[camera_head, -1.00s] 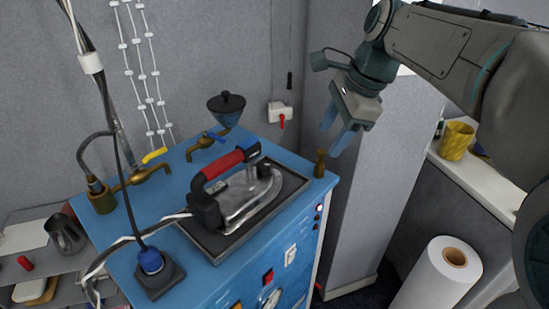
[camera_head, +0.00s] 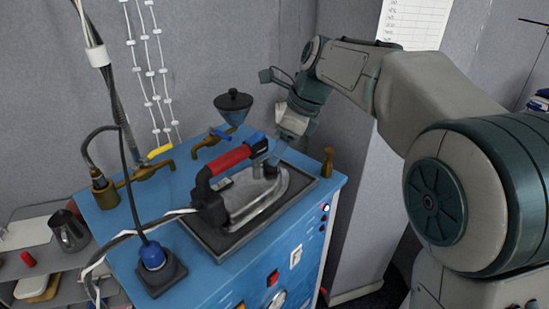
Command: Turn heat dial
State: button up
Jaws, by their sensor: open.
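An iron (camera_head: 262,196) with a red handle lies on a dark rest plate (camera_head: 304,182) on top of the blue machine. A blue-and-black part (camera_head: 257,141) sits at the far end of the handle; I cannot tell if it is the heat dial. A round white dial (camera_head: 277,299) is cut off at the bottom edge, on the machine's front panel.
The blue machine (camera_head: 207,277) carries brass valves (camera_head: 140,172), a blue funnel (camera_head: 233,110) and a brass post (camera_head: 328,162). A black cable with a blue plug (camera_head: 152,256) and hoses stand at left. A shelf with a metal jug (camera_head: 69,231) is beside it.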

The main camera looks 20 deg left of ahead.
jog(key=shift+x, duration=1.85)
jog(key=c, duration=1)
